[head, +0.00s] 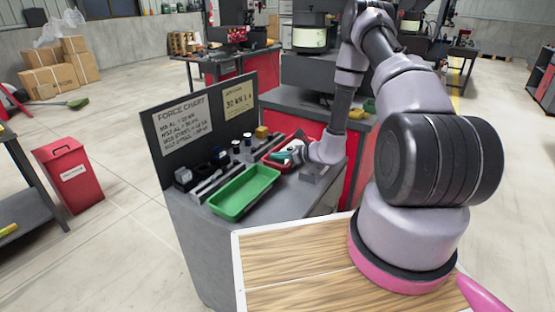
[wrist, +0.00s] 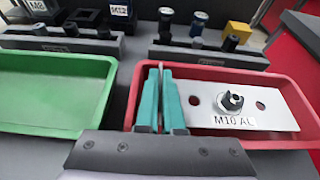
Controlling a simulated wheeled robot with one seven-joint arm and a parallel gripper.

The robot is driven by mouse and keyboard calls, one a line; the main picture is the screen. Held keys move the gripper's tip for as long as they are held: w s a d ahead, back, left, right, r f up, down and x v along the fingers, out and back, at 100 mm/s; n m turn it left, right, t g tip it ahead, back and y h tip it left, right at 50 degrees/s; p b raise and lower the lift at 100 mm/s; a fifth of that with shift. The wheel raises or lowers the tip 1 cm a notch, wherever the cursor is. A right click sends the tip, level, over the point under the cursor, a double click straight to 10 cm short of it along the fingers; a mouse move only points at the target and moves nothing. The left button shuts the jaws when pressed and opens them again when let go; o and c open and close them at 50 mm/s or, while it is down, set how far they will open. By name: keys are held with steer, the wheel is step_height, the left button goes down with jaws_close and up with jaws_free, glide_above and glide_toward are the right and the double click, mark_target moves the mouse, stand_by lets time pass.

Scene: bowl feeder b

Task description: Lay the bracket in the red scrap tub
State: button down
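The bracket (wrist: 268,107) is a light metal plate with holes, a dark bolt-like piece on it and the print "M10 AL". In the wrist view it is inside the outline of the red scrap tub (wrist: 290,82); I cannot tell whether it rests on the floor. My gripper (wrist: 161,100) has its teal fingers at the tub's left end, with a thin grey upright strip between them, which looks like the bracket's flange. In the head view my gripper (head: 282,158) is over the red tub (head: 270,150), whose far side is partly hidden by my arm.
An empty green tray (wrist: 50,90) stands left of the red tub, also in the head view (head: 243,190). Grey racks (wrist: 210,55) with dark and brass fittings stand behind both. A force chart board (head: 205,120) rises at the back. A red bin (head: 70,175) stands on the floor at left.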

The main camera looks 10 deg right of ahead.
steer(key=shift+f, duration=0.55)
steer(key=shift+f, duration=0.65)
steer(key=c, duration=1.3)
jaws_free()
steer(key=shift+r, duration=0.1)
